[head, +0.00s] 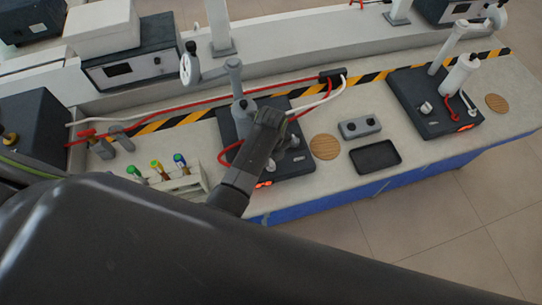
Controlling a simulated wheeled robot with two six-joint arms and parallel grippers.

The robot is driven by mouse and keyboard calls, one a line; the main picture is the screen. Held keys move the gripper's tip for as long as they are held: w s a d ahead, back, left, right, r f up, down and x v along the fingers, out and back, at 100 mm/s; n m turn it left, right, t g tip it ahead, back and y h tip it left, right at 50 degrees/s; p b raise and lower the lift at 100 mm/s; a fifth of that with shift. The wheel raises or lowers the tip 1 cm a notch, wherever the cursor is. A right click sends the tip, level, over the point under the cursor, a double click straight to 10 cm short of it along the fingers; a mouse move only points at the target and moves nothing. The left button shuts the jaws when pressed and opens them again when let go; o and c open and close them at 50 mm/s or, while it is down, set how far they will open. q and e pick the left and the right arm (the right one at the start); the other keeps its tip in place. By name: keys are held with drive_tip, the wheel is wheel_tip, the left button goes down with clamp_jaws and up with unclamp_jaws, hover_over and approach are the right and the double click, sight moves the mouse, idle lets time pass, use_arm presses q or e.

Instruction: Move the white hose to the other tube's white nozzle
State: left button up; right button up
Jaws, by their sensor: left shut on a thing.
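My left gripper (274,118) is over the left black device (294,168), beside its grey upright tube (236,80). It is shut, and the white hose (318,104) runs from a black block into its tip. The held hose end is hidden by the fingers. A small light grey fitting (295,142) shows just right of the gripper; I cannot tell whether it is a nozzle. The right black device (412,105) carries a white tube (460,74) with a small white part (472,104) beside it, perhaps its nozzle. My right gripper is not in view.
A red hose (225,155) loops by the left device. The black block (332,76) sits near the striped tape (370,78). A wooden disc (325,147), grey two-knob box (360,127) and black tray (375,156) lie between the devices. A vial rack (180,182) stands left.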

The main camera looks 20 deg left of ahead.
use_arm(q)
drive_tip(key=shift+f, duration=0.7)
drive_tip(key=shift+s+f, duration=0.1)
drive_tip(key=shift+f, duration=0.2)
idle(0.8)
drive_tip(key=o, duration=1.5)
drive_tip(key=shift+s, duration=0.1)
drive_tip(key=shift+w+a+r, duration=0.1)
drive_tip(key=shift+r, duration=0.55)
drive_tip(key=shift+w+a+r, duration=0.1)
drive_tip(key=shift+r, duration=0.5)
drive_tip(key=shift+d+r, duration=0.15)
drive_tip(key=shift+r, duration=2.15)
drive_tip(key=shift+f, duration=0.1)
